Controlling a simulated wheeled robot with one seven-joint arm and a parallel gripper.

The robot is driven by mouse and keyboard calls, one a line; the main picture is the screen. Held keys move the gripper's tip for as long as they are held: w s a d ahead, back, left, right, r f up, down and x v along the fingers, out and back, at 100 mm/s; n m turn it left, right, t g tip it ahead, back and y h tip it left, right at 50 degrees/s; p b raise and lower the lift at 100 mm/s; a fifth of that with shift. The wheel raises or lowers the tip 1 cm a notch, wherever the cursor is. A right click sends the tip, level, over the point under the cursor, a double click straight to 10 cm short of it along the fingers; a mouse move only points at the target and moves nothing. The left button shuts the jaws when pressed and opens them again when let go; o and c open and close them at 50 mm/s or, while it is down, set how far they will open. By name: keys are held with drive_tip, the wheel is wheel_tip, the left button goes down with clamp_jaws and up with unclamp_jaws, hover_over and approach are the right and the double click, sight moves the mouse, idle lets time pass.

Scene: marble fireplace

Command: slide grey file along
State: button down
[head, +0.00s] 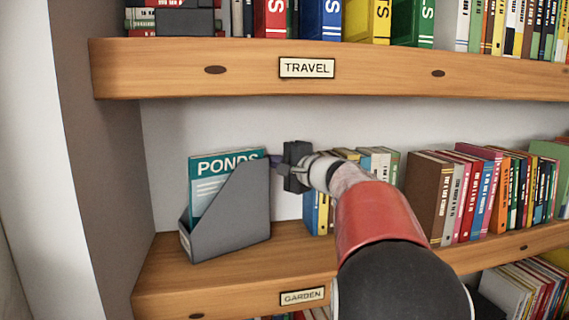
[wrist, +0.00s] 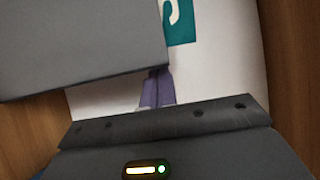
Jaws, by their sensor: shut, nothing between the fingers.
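The grey file (head: 235,215) stands upright on the lower shelf, at its left part. It is a slant-cut holder with a teal book marked PONDS (head: 207,182) in it. My gripper (head: 273,160) is shut and empty, at the file's upper right edge. In the wrist view the closed fingertips (wrist: 158,86) are right at the edge of the grey file (wrist: 80,45); whether they touch it I cannot tell. A corner of the teal book (wrist: 181,20) shows beyond.
The lower shelf (head: 220,268) carries a GARDEN label (head: 302,296). Several books (head: 320,210) stand right of the file, partly behind my arm. Shelf to the file's left is bare up to the side wall (head: 95,150). The TRAVEL shelf (head: 180,70) is overhead.

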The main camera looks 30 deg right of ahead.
sight(251, 167)
drive_tip(key=shift+x, duration=1.45)
drive_tip(key=shift+s+a, duration=0.1)
drive_tip(key=shift+a, duration=0.05)
drive_tip(key=s+a+b, duration=0.1)
drive_tip(key=a, duration=0.1)
drive_tip(key=s+a+b, duration=0.1)
drive_tip(key=b, duration=0.1)
drive_tip(key=s+a+b, duration=0.2)
drive_tip(key=shift+a+f, duration=0.15)
drive_tip(key=shift+a, duration=0.2)
drive_tip(key=shift+s+a, duration=0.15)
drive_tip(key=shift+a, duration=0.05)
